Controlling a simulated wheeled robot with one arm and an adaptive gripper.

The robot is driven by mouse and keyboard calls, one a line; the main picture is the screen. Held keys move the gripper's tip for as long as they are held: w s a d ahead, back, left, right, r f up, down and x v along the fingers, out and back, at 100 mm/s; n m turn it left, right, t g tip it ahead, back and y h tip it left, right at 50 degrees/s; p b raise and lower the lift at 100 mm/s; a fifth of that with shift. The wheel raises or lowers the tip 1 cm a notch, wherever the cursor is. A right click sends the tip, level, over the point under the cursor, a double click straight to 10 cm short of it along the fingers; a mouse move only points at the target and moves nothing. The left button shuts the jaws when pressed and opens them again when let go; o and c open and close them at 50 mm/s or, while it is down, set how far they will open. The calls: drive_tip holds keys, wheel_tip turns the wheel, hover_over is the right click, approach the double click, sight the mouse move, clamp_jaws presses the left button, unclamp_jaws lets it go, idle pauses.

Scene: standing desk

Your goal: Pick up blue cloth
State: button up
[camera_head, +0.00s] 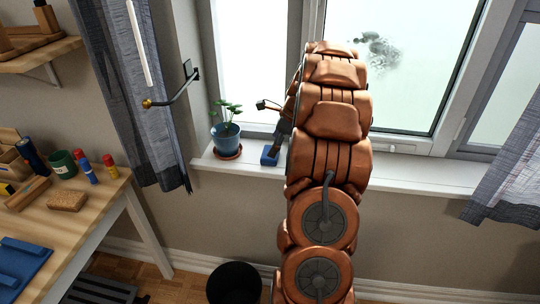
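A small blue folded piece, which looks like the blue cloth (269,157), lies on the white windowsill, just right of a potted plant. My gripper (276,148) points down at it from above, and its dark fingers appear at or just over the cloth. Whether they touch it, and whether they are open or shut, is too small to tell. My copper-coloured arm hides the sill to the right of the cloth.
The plant in a blue pot (226,138) stands on the sill close left of my gripper. A wooden desk (110,192) at left holds a green mug (63,164), bottles, a sponge (67,200) and a flat blue item (22,266). A black bin (234,284) stands below.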

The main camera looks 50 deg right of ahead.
drive_tip(key=x, duration=0.2)
drive_tip(key=shift+w+a+f, duration=0.1)
drive_tip(key=shift+f, duration=0.3)
drive_tip(key=c, duration=0.8)
drive_tip(key=shift+r, duration=0.1)
drive_tip(key=shift+r, duration=1.65)
drive_tip(key=shift+a+r, duration=0.1)
drive_tip(key=shift+r, duration=0.05)
drive_tip(key=s+a+b, duration=0.1)
drive_tip(key=s+a, duration=0.1)
drive_tip(key=a, duration=0.5)
drive_tip(key=s+a+r, duration=0.1)
drive_tip(key=s+a, duration=0.2)
drive_tip(key=a, duration=0.4)
drive_tip(key=shift+s+a+r+b, duration=0.15)
drive_tip(key=shift+s+a+b, duration=0.15)
drive_tip(key=shift+a+b, duration=0.1)
